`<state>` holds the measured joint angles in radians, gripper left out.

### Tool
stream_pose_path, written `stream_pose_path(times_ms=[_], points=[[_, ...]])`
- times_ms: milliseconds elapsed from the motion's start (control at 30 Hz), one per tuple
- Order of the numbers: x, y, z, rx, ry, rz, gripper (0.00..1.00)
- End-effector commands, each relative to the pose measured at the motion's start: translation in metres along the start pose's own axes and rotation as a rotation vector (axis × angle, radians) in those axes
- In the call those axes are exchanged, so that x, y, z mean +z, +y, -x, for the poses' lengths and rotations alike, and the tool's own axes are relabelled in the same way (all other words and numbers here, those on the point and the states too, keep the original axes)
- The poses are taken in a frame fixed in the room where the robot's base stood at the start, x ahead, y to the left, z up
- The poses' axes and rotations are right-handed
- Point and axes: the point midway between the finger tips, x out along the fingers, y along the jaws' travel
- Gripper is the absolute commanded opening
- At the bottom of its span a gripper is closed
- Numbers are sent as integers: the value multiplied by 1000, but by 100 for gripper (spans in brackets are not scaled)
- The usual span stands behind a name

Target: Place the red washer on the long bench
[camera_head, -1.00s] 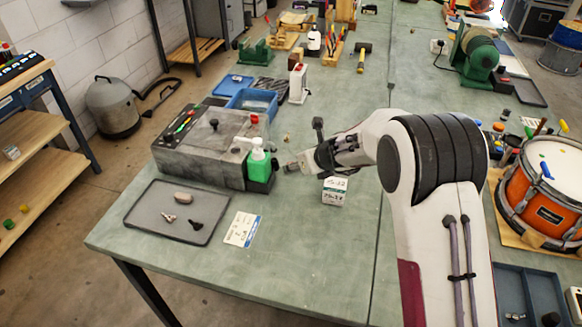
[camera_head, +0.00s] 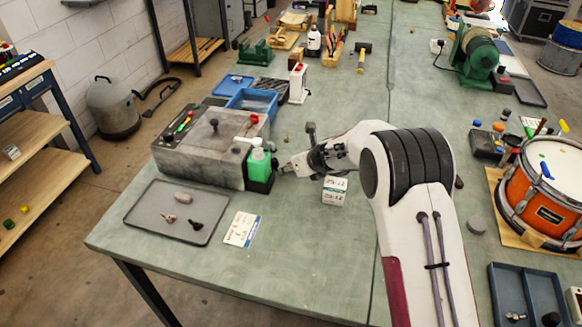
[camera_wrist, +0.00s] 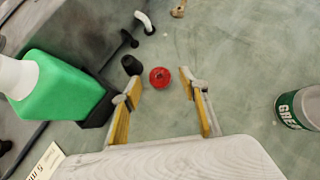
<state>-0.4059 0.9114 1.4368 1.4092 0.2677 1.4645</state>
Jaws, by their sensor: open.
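In the wrist view the red washer (camera_wrist: 159,77) looks like a small red disc with a dark centre. It appears to lie on the green bench top (camera_wrist: 230,70). My gripper (camera_wrist: 160,84) is open, with one yellow-padded finger on each side of the washer and gaps to both. In the head view my gripper (camera_head: 284,168) is low over the bench (camera_head: 300,240), just right of the green bottle. The washer cannot be made out there.
The green bottle (camera_wrist: 60,88) stands close left of my fingers, with a small black cylinder (camera_wrist: 131,65) near the left fingertip. A green can (camera_wrist: 298,108) is at right. In the head view a grey machine box (camera_head: 205,150) and a tray (camera_head: 150,215) lie left.

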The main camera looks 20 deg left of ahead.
Motion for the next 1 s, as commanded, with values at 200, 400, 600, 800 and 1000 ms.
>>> stream_pose_path(times_ms=[200, 400, 600, 800, 1000], points=[[0, 0, 0, 0, 0, 0, 44], [0, 0, 0, 0, -1, 0, 44], [0, 0, 0, 0, -1, 0, 18], [0, 0, 0, 0, -1, 0, 16], [1, 0, 1, 0, -1, 0, 16]])
